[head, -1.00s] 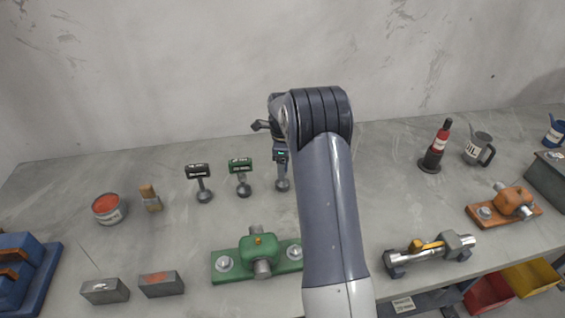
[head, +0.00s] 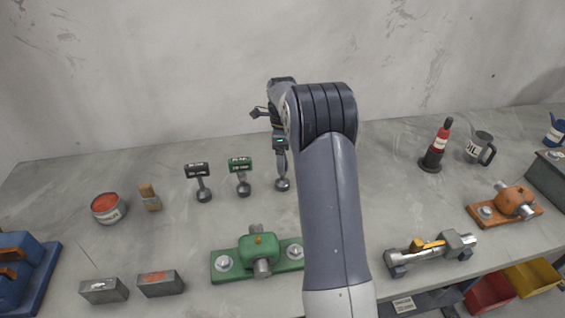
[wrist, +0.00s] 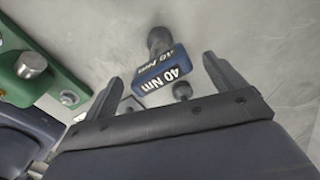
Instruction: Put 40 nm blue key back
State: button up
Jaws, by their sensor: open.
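The blue key (wrist: 163,70), marked "40 Nm", shows between the spread fingers of my gripper (wrist: 165,72) in the wrist view. The fingers appear clear of its sides. In the head view, the key (head: 282,182) stands upright on the bench, to the right of a green key (head: 240,165) and a black key (head: 198,172). My gripper (head: 280,145) is above it, and its head is largely hidden there by my gripper and wrist. My gripper is open and holds nothing.
A green clamp-like fixture (head: 259,255) lies in front of the keys. A paint can (head: 108,208), a brush (head: 149,197) and grey blocks (head: 160,283) are at left. A metal tool (head: 430,252), a red bottle (head: 437,148) and an oil can (head: 478,150) are at right. The wall is behind.

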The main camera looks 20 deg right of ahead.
notch_tip(320, 180, up, 8)
jog(key=shift+r+b, duration=0.1)
jog(key=shift+b, duration=0.2)
notch_tip(320, 180, down, 12)
jog(key=shift+r+p, duration=0.2)
jog(key=shift+p, duration=0.6)
jog(key=shift+w+f, duration=0.1)
jog(key=shift+r+b, duration=0.45)
jog(key=shift+r, duration=1.2)
jog(key=shift+f, duration=0.1)
